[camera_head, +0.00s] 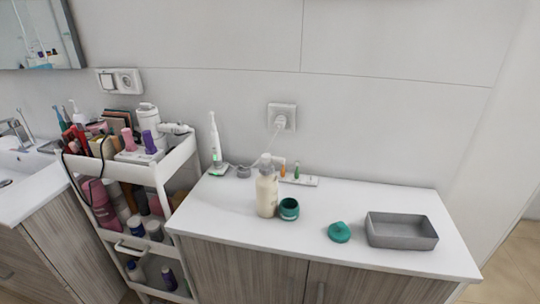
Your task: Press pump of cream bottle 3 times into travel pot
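The cream bottle (267,192) is a beige pump bottle standing upright on the white counter. Its pale pump head (266,163) is on top. The travel pot (289,209) is a small teal pot standing open just right of the bottle's base; whether the two touch I cannot tell. A teal lid (339,232) lies apart on the counter, to the right of the pot. What is inside the pot is too small to tell. Neither of my grippers shows in the head view.
A grey tray (402,243) sits on the right of the counter (370,195). An electric toothbrush (216,142) stands on its charger at the back left, by a wall socket (281,117). A crowded white cart (165,165) stands left. The counter's front left is clear.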

